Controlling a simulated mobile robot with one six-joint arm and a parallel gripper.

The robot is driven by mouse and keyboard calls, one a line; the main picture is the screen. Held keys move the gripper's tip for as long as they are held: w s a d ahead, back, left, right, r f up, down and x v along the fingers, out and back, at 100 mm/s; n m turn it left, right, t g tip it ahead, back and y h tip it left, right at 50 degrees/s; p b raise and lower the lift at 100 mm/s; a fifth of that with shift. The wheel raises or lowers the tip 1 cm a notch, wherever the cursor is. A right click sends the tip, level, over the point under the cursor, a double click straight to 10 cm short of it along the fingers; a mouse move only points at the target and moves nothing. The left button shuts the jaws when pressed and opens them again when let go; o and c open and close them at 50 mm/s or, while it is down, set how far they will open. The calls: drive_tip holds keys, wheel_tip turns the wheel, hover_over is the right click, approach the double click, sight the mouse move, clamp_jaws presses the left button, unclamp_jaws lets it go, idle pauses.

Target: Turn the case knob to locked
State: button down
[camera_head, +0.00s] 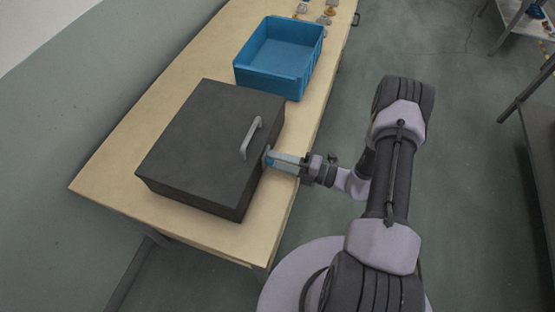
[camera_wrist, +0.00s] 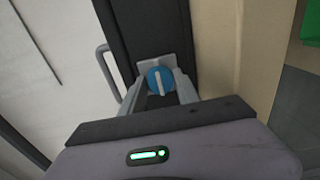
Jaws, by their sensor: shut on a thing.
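A dark grey case (camera_head: 205,140) lies closed on the wooden table, with a light grey handle (camera_head: 251,138) on its lid. In the wrist view, a round blue knob (camera_wrist: 160,80) with a white pointer line sits on a grey plate (camera_wrist: 178,62) on the case's side (camera_wrist: 150,28). The pointer line runs nearly up and down in that view. My gripper (camera_head: 271,160) reaches the case's right side from the right. In the wrist view, the gripper fingers (camera_wrist: 160,86) are shut on the knob, one on either side. The knob's lower part is partly hidden.
A blue open bin (camera_head: 278,55) stands behind the case on the table (camera_head: 120,173). Small items (camera_head: 328,12) lie at the table's far end. The floor right of the table is open, with a metal shelf or cart (camera_head: 520,20) at the far right.

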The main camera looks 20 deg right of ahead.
idle(0.4)
drive_tip(key=c, duration=0.9)
unclamp_jaws()
drive_tip(key=shift+d, duration=0.1)
drive_tip(key=p+v, duration=0.2)
drive_tip(key=v, duration=1.5)
drive_tip(key=shift+s, duration=0.15)
